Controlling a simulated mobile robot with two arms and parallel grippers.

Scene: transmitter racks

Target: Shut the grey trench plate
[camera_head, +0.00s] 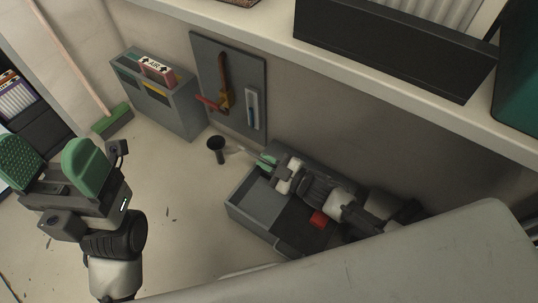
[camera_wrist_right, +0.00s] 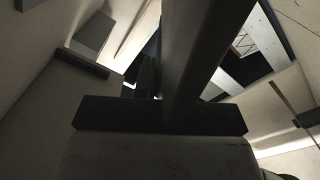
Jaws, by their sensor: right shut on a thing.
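My right gripper (camera_head: 266,161), with a green pad showing, is low near the wall and shut on a thin grey bar (camera_head: 246,153). What the bar belongs to is not clear. My left gripper (camera_head: 52,164) is open and empty, its two green pads apart at the left. I cannot surely pick out the grey trench plate. A large pale grey surface (camera_head: 390,262) with a rounded corner fills the lower right and may be it or part of me. The right wrist view shows a dark upright bar (camera_wrist_right: 205,60) and a dark crosspiece (camera_wrist_right: 110,115) close up.
A grey open box (camera_head: 247,212) lies below my right arm, with a red piece (camera_head: 318,219) beside the arm. A dark cup (camera_head: 217,150), a grey bin (camera_head: 180,106), a tool board (camera_head: 207,60) and a green broom (camera_head: 113,121) stand near the wall. A shelf (camera_head: 400,95) overhangs; floor at left centre is clear.

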